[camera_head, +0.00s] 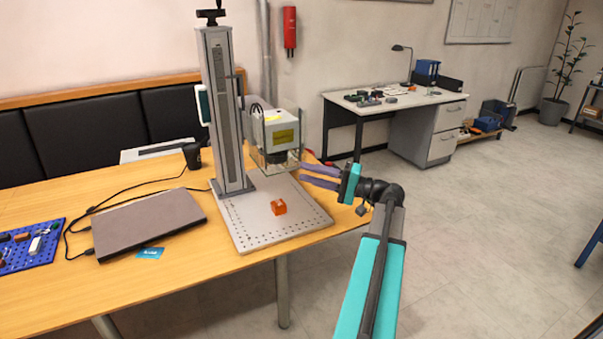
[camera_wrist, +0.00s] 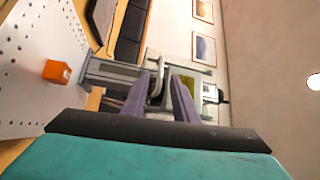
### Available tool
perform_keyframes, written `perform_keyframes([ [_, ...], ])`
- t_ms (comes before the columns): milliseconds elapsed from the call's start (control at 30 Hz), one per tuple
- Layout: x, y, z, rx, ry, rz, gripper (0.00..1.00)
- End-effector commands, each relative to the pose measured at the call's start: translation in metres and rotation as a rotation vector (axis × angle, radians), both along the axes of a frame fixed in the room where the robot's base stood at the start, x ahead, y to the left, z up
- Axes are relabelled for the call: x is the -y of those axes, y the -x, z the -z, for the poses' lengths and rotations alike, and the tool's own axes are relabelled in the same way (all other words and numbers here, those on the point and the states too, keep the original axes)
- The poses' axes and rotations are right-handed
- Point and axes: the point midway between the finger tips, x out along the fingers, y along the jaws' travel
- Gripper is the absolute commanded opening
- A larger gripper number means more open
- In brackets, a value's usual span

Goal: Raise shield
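The laser marker (camera_head: 222,110) stands on the wooden table, with its grey and white head (camera_head: 275,132) on the right of the column. A clear shield (camera_head: 270,160) with a thin frame hangs lowered around the bottom of the head. My gripper (camera_head: 302,172) is right of the shield, its two purple fingers level and pointing left at it. In the wrist view my gripper (camera_wrist: 160,80) has its fingers apart, with a pale curved piece (camera_wrist: 157,84), possibly the shield's handle, showing between them. I cannot tell whether they touch it.
An orange block (camera_head: 278,207) sits on the perforated base plate (camera_head: 252,232), below the head. A closed laptop (camera_head: 150,222), a black cup (camera_head: 192,156) and a blue pegboard (camera_head: 22,258) are on the table's left. The floor to the right is open.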

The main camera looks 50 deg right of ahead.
Motion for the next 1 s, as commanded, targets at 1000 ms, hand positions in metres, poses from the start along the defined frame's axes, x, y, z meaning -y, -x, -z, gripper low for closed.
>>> perform_keyframes([
  [1000, 0.039, 0.091, 0.012, 0.0, 0.0, 0.0, 0.26],
])
